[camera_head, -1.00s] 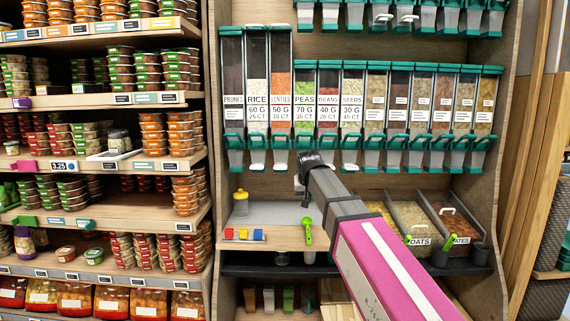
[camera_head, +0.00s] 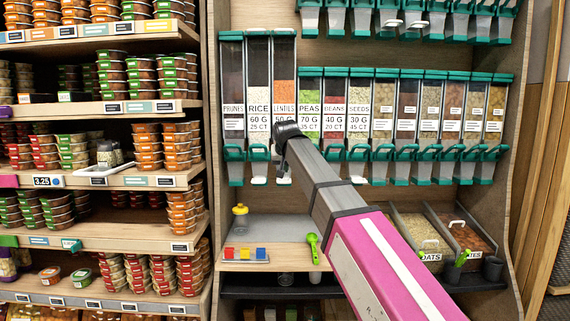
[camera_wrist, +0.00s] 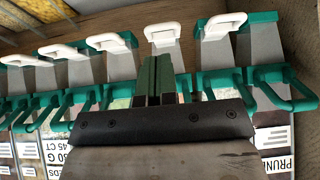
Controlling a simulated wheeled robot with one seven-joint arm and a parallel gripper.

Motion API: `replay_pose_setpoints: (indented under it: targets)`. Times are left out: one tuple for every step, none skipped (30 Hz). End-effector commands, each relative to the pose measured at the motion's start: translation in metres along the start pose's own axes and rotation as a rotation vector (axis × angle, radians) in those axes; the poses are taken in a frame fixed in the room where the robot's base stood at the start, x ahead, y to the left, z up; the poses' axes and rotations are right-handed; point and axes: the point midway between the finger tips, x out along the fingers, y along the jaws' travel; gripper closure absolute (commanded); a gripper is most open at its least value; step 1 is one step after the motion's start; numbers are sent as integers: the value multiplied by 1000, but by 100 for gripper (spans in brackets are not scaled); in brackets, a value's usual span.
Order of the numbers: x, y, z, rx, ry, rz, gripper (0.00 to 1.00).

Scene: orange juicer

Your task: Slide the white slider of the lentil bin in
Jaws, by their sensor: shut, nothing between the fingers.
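The lentil bin (camera_head: 284,88) is a tall clear dispenser with orange lentils, third from left in the row. Its white slider (camera_head: 283,180) shows at the bottom of its green-and-grey outlet. In the wrist view, turned over, the lentil slider (camera_wrist: 163,33) is a white loop sticking out beyond the fingertips. My gripper (camera_wrist: 155,60) is shut and empty, its green fingers together in front of the lentil outlet. I cannot tell whether they touch the outlet. In the head view my dark wrist end (camera_head: 288,132) covers the lower front of this bin, and the fingers are hidden.
The rice bin (camera_head: 257,85) and pea bin (camera_head: 309,95) stand close on either side. Neighbouring white sliders (camera_wrist: 222,25) (camera_wrist: 108,42) flank the lentil one. Below is a counter (camera_head: 270,228) with a yellow-topped jar (camera_head: 240,218) and a green scoop (camera_head: 312,245).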

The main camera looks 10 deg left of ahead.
Motion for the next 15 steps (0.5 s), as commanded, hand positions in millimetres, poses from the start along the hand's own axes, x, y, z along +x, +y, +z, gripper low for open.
replay_pose_setpoints:
  targets:
    - [10, 0, -1, 0, -1, 0, 100]
    - [16, 0, -1, 0, -1, 0, 100]
    - [23, 0, -1, 0, -1, 0, 100]
    - [29, 0, -1, 0, -2, 1, 100]
    - [34, 0, -1, 0, -2, 0, 100]
    - [41, 0, -1, 0, -1, 0, 100]
    - [46, 0, -1, 0, -1, 0, 100]
    - [51, 0, -1, 0, -2, 0, 100]
    - [58, 0, -1, 0, -2, 0, 100]
    - [62, 0, -4, 0, -1, 0, 100]
    - [66, 0, -6, 0, 0, 0, 100]
    - [72, 0, -7, 0, 0, -1, 100]
    - [75, 0, -8, 0, 0, -1, 100]
    - [78, -1, -9, 0, -1, -1, 100]
    - [82, -1, -9, 0, -1, -1, 100]
